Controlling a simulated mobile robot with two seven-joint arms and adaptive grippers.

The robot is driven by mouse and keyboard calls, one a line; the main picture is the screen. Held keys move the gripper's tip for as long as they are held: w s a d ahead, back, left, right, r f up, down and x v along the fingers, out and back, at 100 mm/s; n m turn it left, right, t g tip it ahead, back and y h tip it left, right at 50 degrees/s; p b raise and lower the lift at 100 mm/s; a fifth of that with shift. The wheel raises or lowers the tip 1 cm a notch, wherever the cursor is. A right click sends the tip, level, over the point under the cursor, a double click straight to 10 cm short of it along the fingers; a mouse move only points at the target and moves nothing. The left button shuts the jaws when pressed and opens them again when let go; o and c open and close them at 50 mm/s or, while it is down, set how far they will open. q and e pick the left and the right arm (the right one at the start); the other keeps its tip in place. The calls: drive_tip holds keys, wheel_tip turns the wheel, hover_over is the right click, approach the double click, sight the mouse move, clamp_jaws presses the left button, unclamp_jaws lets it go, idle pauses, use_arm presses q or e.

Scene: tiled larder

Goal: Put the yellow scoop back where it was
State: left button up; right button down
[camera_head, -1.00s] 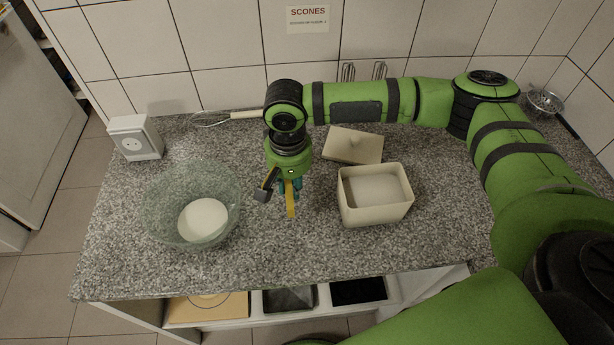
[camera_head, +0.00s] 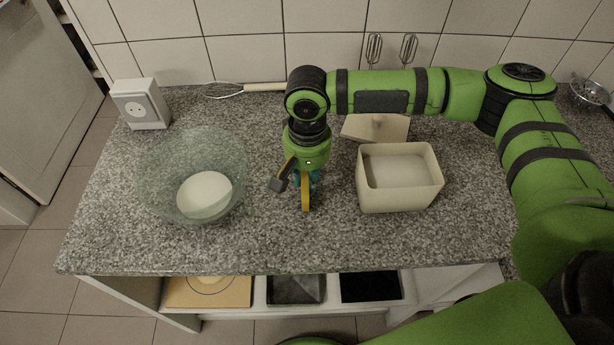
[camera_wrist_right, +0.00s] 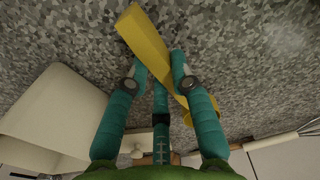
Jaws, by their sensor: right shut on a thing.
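The yellow scoop (camera_head: 305,194) is in my right gripper (camera_head: 308,180), between the glass bowl and the cream bin. In the right wrist view, the teal fingers of my right gripper (camera_wrist_right: 158,68) close around the long yellow scoop (camera_wrist_right: 148,42), which lies slantwise across them. I cannot tell how far it is above the counter. The open cream bin (camera_head: 402,198) holds white powder and stands to the right of the gripper. Its lid (camera_head: 362,130) lies behind it. My left gripper is not in view.
The glass bowl (camera_head: 152,180) with a white heap inside stands at the left on the granite counter (camera_head: 280,245). A whisk (camera_head: 260,88) lies at the back. A white socket box (camera_head: 141,103) is at the back left. The front counter strip is clear.

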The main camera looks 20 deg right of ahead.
drive_tip(key=shift+f, duration=0.6)
idle(0.9)
drive_tip(key=c, duration=1)
unclamp_jaws()
wheel_tip(320, 180, up, 12)
drive_tip(key=shift+s, duration=0.1)
